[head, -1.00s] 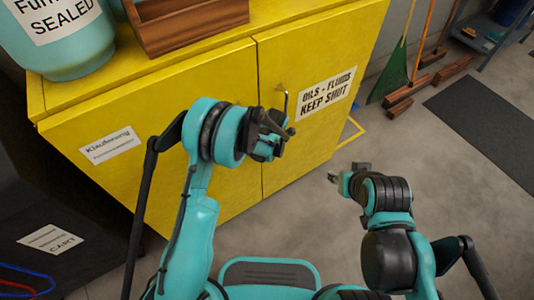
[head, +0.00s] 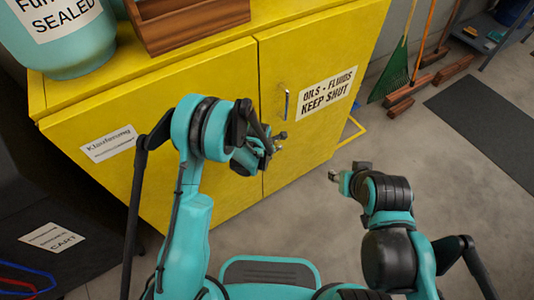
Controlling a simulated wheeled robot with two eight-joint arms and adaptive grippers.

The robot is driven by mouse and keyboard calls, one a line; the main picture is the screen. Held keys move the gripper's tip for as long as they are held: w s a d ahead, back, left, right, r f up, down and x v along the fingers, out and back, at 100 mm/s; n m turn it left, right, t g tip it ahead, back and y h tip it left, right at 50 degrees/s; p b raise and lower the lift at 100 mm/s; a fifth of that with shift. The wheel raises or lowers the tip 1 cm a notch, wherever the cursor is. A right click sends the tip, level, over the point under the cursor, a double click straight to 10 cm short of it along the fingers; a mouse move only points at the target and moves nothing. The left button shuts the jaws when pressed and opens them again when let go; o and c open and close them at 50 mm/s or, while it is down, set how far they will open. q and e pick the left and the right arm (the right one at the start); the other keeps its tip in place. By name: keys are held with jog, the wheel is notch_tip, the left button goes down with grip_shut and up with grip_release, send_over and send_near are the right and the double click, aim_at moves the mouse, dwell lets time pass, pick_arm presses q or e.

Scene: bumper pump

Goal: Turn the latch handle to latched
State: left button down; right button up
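The latch handle (head: 286,104) is a thin metal bar on the right door of the yellow cabinet (head: 225,75), left of the "OILS - FLUIDS KEEP SHUT" label (head: 326,93). It stands close to upright. My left gripper (head: 278,142) is in front of the cabinet, below the handle and apart from it in the picture. Its fingers are small and seen from behind, so I cannot tell how far they are open. My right gripper (head: 334,176) is over the floor to the right of the cabinet, away from the handle; its finger opening is unclear.
A wooden crate (head: 190,28) and a large teal container (head: 75,55) stand on the cabinet top. A dark cart (head: 50,215) is at the left. A green broom (head: 394,72) leans at the back right. The grey floor (head: 440,180) at right is mostly clear.

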pick_arm(q)
jog(key=c, duration=1.5)
grip_release()
notch_tip(320, 180, up, 10)
